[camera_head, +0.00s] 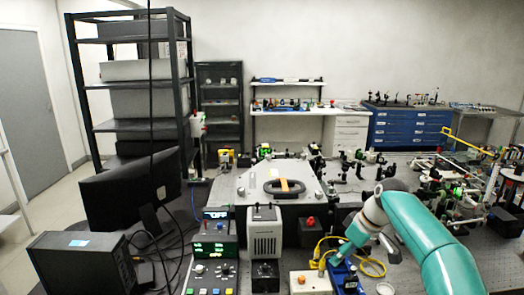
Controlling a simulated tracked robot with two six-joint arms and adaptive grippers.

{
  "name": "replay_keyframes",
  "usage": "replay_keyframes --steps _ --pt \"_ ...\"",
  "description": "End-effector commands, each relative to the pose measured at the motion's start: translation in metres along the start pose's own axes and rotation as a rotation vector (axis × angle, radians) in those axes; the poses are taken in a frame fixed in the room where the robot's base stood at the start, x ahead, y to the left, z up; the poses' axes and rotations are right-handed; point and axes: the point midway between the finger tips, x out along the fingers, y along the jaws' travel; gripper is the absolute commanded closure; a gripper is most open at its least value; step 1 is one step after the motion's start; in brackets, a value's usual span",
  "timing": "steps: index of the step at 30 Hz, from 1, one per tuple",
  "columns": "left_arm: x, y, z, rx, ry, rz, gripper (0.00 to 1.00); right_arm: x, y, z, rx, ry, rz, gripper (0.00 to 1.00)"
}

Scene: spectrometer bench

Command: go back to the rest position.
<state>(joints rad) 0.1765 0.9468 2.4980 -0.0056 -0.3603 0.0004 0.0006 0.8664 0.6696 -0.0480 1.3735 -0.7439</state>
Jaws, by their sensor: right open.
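My right arm comes in from the lower right, bends at its grey elbow and reaches down to the left. My right gripper (328,262) is at the end of it, low over the front of the bench, by a white box (310,283) and a blue part (345,276). It is small in the picture; its jaws are open and I see nothing held in them. My left gripper is not in view.
A light square housing (240,184) with a black handle stands mid-bench. A grey instrument (264,232) and control boxes (212,250) stand in front. A yellow cable (372,267) lies by my gripper. A monitor (130,190) stands left; optics crowd the right.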

Motion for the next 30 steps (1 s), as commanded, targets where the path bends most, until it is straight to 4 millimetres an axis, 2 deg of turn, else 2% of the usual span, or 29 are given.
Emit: replay_keyframes --steps 5,8,9,14,18,21,24,27,30 --pt "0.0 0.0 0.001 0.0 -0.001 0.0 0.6 0.062 -0.005 0.018 0.089 -0.02 -0.02 0.45" --pt "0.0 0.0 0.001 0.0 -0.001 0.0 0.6 0.109 -0.015 0.037 0.164 -0.034 -0.034 0.45" --pt "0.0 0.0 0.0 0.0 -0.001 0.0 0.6 0.129 -0.021 0.047 0.199 -0.04 -0.04 0.45" --pt "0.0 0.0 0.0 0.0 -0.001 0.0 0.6 0.198 -0.055 0.094 0.337 -0.06 -0.058 0.45" --pt "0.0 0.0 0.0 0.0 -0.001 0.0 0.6 0.248 -0.101 0.149 0.474 -0.085 -0.076 0.45" --pt "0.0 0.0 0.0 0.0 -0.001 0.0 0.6 0.272 -0.141 0.192 0.576 -0.103 -0.085 0.45" --pt "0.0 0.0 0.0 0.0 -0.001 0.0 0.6 0.283 -0.183 0.236 0.677 -0.122 -0.091 0.45" --pt "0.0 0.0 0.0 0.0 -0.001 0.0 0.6 0.283 -0.224 0.276 0.771 -0.142 -0.095 0.45" --pt "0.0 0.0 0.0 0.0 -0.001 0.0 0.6 0.276 -0.256 0.307 0.848 -0.156 -0.095 0.45"
